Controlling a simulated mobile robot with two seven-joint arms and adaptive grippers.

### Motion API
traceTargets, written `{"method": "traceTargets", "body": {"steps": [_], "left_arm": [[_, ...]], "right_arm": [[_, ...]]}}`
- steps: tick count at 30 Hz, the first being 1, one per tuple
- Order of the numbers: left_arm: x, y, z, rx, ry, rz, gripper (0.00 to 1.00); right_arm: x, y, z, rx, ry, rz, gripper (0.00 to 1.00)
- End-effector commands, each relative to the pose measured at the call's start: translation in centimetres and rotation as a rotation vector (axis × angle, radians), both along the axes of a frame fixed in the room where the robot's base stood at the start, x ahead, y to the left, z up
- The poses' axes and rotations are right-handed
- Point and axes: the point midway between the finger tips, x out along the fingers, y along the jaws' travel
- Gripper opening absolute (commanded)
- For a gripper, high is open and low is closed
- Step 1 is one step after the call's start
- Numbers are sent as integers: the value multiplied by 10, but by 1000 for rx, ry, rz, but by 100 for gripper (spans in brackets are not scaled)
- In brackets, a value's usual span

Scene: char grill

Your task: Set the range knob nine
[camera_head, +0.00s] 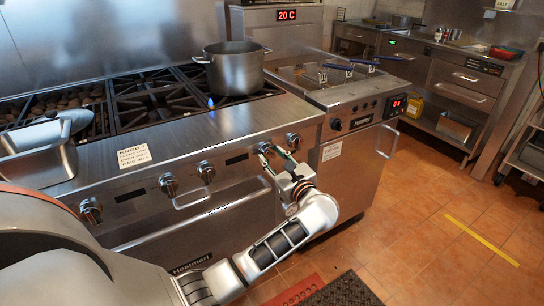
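The range (225,128) has a row of knobs along its front panel. From left to right I see a knob (91,210), another knob (168,184), a third knob (206,171), a fourth knob (266,148) and the rightmost knob (293,140). No knob numbers are readable. My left gripper (272,152) is at the fourth knob, its fingers apart with the tips close to or around it. I cannot tell whether they grip it. The fingers partly cover the panel there. My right gripper is not in view.
A pot (235,68) stands on a rear burner, with a blue flame beside it. A paper sign (133,156) lies on the front ledge. A metal pan (40,155) sits at the left. A fryer (355,105) adjoins the range at the right. An oven handle (190,200) projects below the knobs.

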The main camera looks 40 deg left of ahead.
Motion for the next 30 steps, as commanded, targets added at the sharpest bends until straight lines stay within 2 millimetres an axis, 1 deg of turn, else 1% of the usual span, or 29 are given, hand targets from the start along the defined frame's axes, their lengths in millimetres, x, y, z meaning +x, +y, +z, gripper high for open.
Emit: {"method": "traceTargets", "body": {"steps": [5,11,20,30], "left_arm": [[0,0,0,4,13,1,11],[0,-1,1,31,81,1,11],[0,-1,4,118,292,1,11],[1,-1,4,223,547,0,11]], "right_arm": [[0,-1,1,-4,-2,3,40],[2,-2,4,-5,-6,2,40],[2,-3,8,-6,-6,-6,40],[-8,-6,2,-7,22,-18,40]]}}
